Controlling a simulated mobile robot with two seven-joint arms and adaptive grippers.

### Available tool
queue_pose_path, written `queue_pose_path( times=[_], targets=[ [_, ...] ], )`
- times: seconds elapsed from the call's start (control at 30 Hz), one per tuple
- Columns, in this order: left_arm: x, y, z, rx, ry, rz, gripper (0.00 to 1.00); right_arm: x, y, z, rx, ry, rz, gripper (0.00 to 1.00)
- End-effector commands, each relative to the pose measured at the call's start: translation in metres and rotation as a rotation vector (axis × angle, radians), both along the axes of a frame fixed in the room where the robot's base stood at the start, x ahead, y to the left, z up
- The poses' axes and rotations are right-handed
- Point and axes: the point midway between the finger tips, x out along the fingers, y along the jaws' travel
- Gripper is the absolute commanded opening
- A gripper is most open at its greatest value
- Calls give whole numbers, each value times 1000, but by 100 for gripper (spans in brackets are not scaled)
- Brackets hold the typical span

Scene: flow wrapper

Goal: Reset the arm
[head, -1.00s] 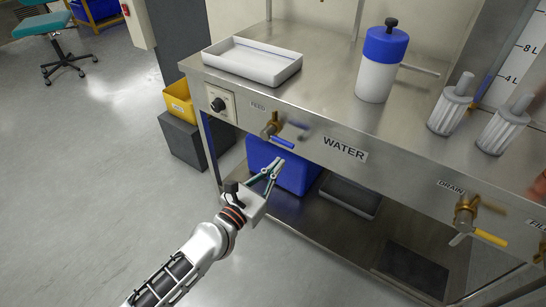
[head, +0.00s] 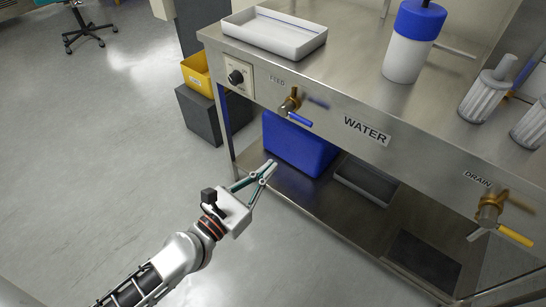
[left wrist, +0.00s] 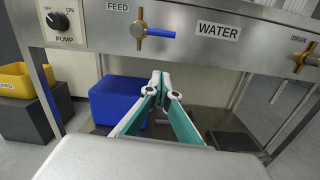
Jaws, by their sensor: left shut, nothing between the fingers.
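My left gripper (head: 270,165) is shut and empty. It hangs in free air in front of the steel bench, below the feed valve, with its arm coming in from the lower left. In the left wrist view its fingertips (left wrist: 160,75) meet, with the blue bin (left wrist: 118,100) behind them to the left. The feed valve (head: 291,104) has a blue handle and sits on the bench front, apart from the gripper. My right gripper is not in view.
The steel bench (head: 350,95) carries a white tray (head: 275,40) and a blue-topped container (head: 408,55). The pump knob (head: 236,77) and drain valve (head: 490,207) stick out of its front. The blue bin (head: 300,143) stands on the lower shelf.

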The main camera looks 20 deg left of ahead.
Motion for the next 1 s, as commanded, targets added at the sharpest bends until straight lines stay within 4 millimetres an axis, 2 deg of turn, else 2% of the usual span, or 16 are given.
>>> queue_pose_path(
  times=[0.23, 0.37, 0.47, 0.7, 0.83, 1.0],
  targets=[
    [-2, -1, -1, 15, -4, -1, 0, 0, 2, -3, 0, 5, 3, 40],
    [-21, -11, -3, 171, -58, -17, 0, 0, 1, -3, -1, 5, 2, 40],
    [-52, -24, -6, 437, -150, -44, 0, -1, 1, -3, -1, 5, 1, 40],
    [-137, -51, -18, 1276, -440, -143, 0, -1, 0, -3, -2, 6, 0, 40],
    [-177, -53, -27, 1730, -591, -224, 0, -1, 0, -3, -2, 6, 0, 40],
    [-215, -44, -37, 2231, -760, -361, 0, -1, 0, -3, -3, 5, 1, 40]
  ],
)
